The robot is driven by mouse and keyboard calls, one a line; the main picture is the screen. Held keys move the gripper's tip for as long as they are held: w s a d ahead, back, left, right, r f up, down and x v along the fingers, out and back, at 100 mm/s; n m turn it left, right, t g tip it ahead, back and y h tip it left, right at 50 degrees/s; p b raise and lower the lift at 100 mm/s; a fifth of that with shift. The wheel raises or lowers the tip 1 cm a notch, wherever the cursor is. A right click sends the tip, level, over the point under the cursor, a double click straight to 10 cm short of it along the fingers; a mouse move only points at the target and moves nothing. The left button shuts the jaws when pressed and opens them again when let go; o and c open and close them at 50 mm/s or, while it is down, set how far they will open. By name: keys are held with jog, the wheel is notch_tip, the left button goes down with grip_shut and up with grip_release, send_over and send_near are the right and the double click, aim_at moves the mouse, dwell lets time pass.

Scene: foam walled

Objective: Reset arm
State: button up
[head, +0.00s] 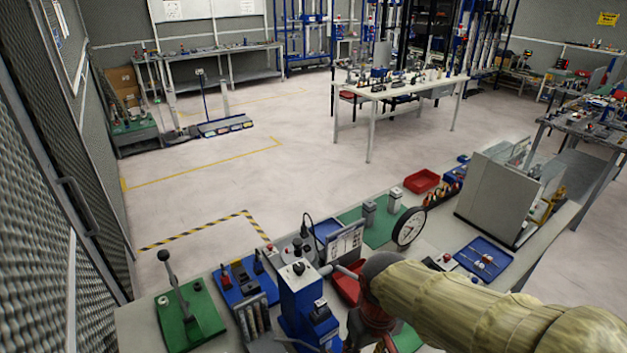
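My arm, in a beige sleeve, reaches in from the lower right corner of the head view. Its dark wrist hangs over the near workbench (150,318). My gripper (378,342) points down below the wrist at the bottom edge of the picture. Its fingertips are cut off or hidden, so I cannot tell whether it is open or shut, or whether it holds anything. A blue and white device (300,300) stands just left of the wrist. A red tray (346,284) is partly hidden behind the wrist.
A green base with a lever (190,315) stands at the bench's left end. A round clock (409,227), a red bin (421,181), a blue tray (483,258) and a grey cabinet (497,197) crowd the bench. Open floor (270,175) lies beyond, before a white table (400,90).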

jog(key=s+d+r+m+t+b, duration=0.1)
jog(key=s+d+r+m+t, duration=0.2)
jog(key=s+d+r+t, duration=0.2)
jog(key=s+d+r, duration=0.1)
jog(key=d+r, duration=0.2)
jog(key=r, duration=0.3)
jog(key=shift+r+m+b, duration=0.3)
jog(key=shift+b, duration=0.1)
